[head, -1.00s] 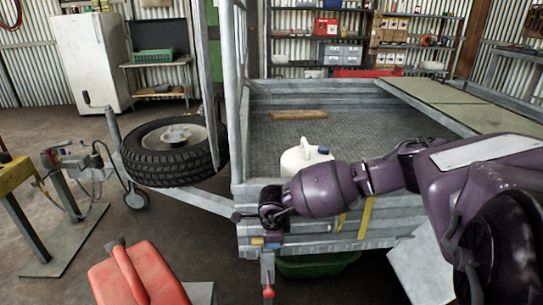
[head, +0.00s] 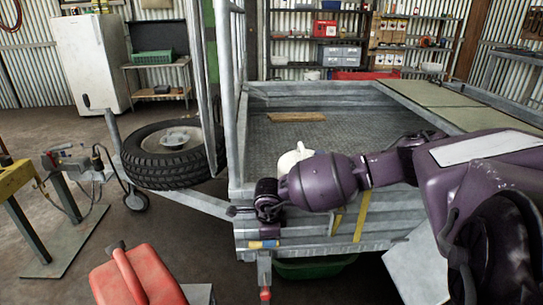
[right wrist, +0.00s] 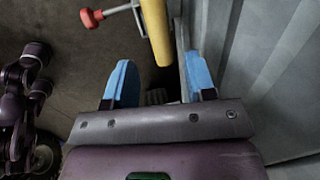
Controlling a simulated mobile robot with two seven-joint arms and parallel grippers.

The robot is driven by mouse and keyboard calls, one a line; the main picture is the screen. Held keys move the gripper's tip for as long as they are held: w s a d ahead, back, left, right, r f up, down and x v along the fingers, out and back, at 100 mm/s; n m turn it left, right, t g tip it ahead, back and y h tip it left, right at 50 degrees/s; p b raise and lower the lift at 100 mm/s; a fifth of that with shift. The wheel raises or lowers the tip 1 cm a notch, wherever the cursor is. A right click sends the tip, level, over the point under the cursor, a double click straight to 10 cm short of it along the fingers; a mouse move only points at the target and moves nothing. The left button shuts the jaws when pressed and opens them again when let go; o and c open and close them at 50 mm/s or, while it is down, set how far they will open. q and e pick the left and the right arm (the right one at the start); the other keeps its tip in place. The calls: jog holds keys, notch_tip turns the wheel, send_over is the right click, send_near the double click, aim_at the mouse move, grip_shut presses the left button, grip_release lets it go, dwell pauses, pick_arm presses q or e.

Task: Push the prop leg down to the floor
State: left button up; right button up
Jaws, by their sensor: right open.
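The prop leg (head: 265,275) is a grey metal upright at the near corner of the grey trailer (head: 310,237), with a red piece at its lower end. Its foot and the floor contact are out of the picture. My right gripper (head: 264,243) is at the leg's upper part, below my purple wrist. In the right wrist view its two blue fingers (right wrist: 160,82) are spread apart. A yellow bar (right wrist: 156,28) lies just beyond the gap between them, and a rod with a red knob (right wrist: 91,18) is to the left. I cannot tell whether the fingers touch anything.
A red jerrycan (head: 138,278) stands at the front left. A spare wheel (head: 172,152) and a jockey wheel (head: 136,199) are left of the trailer. A green tub (head: 315,268) lies beneath it. A white jug (head: 293,157) is partly behind my arm.

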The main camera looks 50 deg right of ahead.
jog(key=r, duration=0.2)
jog(key=r+p, duration=0.1)
jog(key=a+r, duration=0.1)
jog(key=r, duration=0.1)
jog(key=shift+s+r, duration=0.35)
jog(key=shift+s, duration=0.05)
